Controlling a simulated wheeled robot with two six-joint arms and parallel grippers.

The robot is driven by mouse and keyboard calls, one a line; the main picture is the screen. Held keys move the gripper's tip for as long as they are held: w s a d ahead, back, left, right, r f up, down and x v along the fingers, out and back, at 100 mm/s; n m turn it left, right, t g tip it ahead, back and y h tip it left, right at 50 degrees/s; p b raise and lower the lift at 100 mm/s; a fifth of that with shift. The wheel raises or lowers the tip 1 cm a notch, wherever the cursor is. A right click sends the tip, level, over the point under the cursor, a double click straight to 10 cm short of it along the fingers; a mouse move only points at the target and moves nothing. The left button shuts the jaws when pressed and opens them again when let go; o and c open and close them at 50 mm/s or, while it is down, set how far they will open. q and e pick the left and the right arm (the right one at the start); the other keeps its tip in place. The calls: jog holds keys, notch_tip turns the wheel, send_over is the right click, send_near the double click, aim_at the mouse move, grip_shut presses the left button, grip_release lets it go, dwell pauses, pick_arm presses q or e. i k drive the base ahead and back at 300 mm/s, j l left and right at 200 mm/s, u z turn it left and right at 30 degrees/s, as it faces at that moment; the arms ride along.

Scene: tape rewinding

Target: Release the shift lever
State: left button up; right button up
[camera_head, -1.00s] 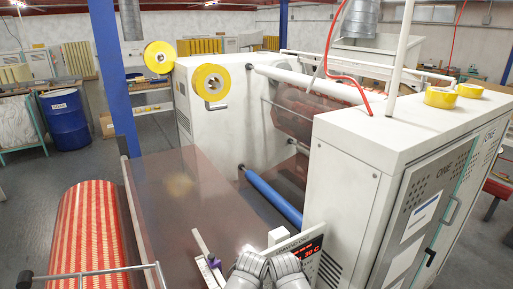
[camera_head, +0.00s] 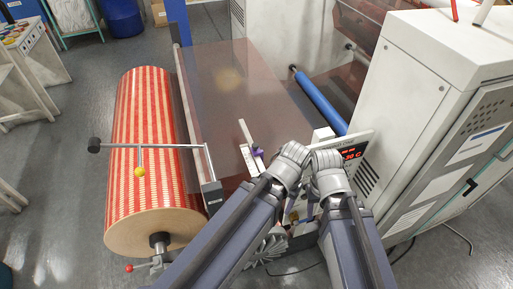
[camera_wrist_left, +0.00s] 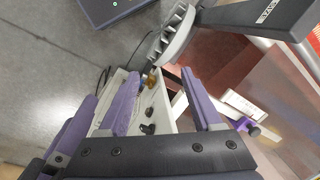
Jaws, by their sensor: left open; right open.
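My left gripper (camera_head: 292,158) and right gripper (camera_head: 328,172) are side by side near the lit control box in the head view, where their fingers are mostly hidden. In the left wrist view my left gripper (camera_wrist_left: 161,76) is open, its purple fingers apart with nothing held. Beyond and between them is a pale panel (camera_wrist_left: 158,115) with an orange-brown knob (camera_wrist_left: 151,78) and small black knobs (camera_wrist_left: 148,112). I cannot tell which of these, if any, is the shift lever.
A brown film sheet (camera_head: 230,85) and blue roller (camera_head: 318,100) are behind the grippers. A white cabinet (camera_head: 425,100) blocks the right side.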

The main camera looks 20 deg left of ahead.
aim_at(129, 268)
jog(key=k+j+u, duration=0.15)
jog(key=u, duration=2)
